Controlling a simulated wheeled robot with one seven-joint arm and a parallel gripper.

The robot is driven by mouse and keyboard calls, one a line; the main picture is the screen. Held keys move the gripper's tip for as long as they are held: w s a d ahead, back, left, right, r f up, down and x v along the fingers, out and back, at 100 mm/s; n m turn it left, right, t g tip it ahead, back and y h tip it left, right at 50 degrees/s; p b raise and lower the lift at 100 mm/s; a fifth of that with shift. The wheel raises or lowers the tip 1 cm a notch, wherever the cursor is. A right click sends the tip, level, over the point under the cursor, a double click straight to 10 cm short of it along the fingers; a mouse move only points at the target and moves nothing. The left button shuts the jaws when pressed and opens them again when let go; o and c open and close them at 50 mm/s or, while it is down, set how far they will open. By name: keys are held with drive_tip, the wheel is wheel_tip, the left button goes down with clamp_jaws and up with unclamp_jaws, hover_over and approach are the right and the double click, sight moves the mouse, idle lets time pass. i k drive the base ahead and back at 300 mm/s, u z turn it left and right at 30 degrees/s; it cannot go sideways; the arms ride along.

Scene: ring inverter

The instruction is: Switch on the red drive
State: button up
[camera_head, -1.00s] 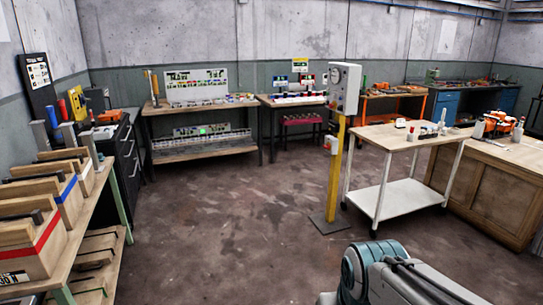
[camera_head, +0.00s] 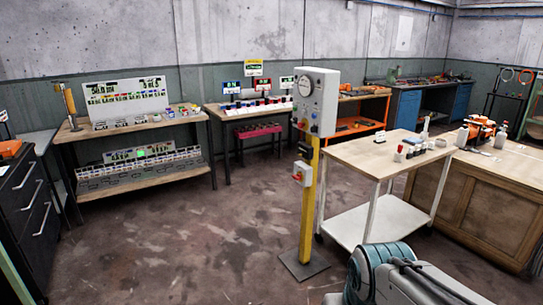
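On the back bench (camera_head: 222,112), three small dark display units stand in a row above a line of small coloured parts. My gripper is out of view; only part of my grey and teal arm shows at the bottom right.
A yellow post (camera_head: 308,200) with a grey gauge box (camera_head: 316,100) and a small red-knobbed box stands ahead. A white-legged cart (camera_head: 372,160) is right of it, beside a wooden cabinet (camera_head: 480,205). Black drawers (camera_head: 30,215) stand left. Open floor (camera_head: 185,235) lies between.

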sight(298, 178)
drive_tip(key=z, duration=0.3)
drive_tip(key=i, duration=0.7)
drive_tip(key=z, duration=0.7)
drive_tip(key=i, duration=0.65)
drive_tip(key=u, duration=0.5)
drive_tip(key=i, duration=0.75)
drive_tip(key=u, duration=0.85)
